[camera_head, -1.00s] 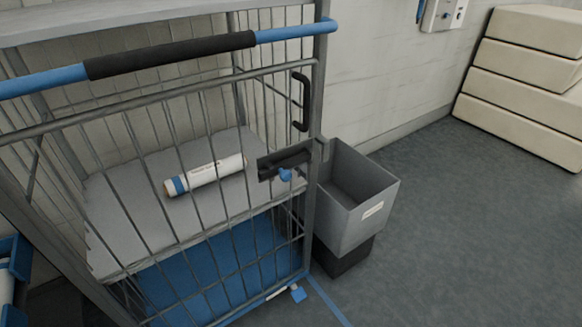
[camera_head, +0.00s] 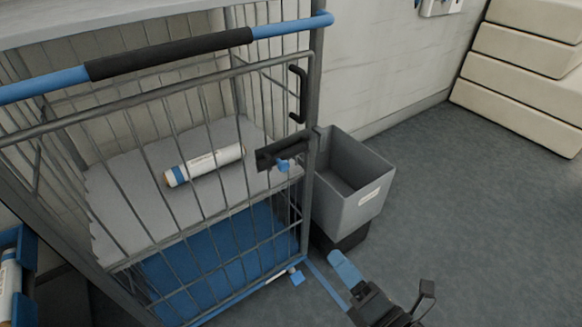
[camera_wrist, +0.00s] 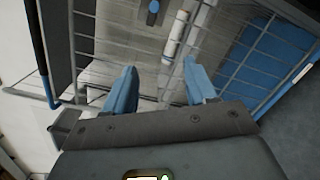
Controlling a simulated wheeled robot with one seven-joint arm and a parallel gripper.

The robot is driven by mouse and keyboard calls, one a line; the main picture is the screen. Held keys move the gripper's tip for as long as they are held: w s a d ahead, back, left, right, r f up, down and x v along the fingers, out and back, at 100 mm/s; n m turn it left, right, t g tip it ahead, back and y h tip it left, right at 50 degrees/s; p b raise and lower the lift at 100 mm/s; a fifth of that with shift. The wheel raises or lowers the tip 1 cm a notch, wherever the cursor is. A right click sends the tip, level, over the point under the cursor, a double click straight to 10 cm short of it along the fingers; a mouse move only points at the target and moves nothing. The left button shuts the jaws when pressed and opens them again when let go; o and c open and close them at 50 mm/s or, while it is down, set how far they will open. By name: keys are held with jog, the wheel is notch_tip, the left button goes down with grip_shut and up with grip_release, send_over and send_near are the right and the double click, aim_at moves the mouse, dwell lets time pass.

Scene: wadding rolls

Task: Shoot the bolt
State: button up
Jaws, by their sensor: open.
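The bolt (camera_head: 283,153) is a dark plate with a blue knob (camera_head: 284,165), on the right edge of the wire cage door (camera_head: 190,150). The door looks shut against its post. In the wrist view the blue knob (camera_wrist: 153,14) shows at the top, beyond my fingertips. My gripper (camera_head: 344,268) is low at the right of the cage, below and apart from the bolt. In the wrist view my two blue fingers (camera_wrist: 160,78) are spread with nothing between them. Whether the bolt's bar sits in its keeper is too small to tell.
A grey bin (camera_head: 350,185) stands right of the cage, close to the bolt. A black pull handle (camera_head: 299,95) is above it. A white wadding roll (camera_head: 205,164) lies on the shelf inside. Open floor (camera_head: 470,200) lies at right.

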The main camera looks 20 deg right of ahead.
aim_at(285, 167)
jog(key=shift+w+a+r+n+y+p, duration=0.2)
jog(key=shift+w+r+n, duration=0.2)
jog(key=shift+w+n, duration=2.9)
jog(key=shift+w+a+r+n+y+p, duration=0.35)
jog(key=shift+w+n, duration=0.75)
jog(key=shift+w, duration=4.3)
jog(key=shift+w+a+r+n+y+b, duration=0.1)
jog(key=shift+w+r+n, duration=0.4)
jog(key=shift+w+n, duration=2.8)
jog(key=shift+w+m, duration=1.05)
jog(key=shift+m, duration=0.05)
jog(key=shift+c, duration=0.3)
grip_shut()
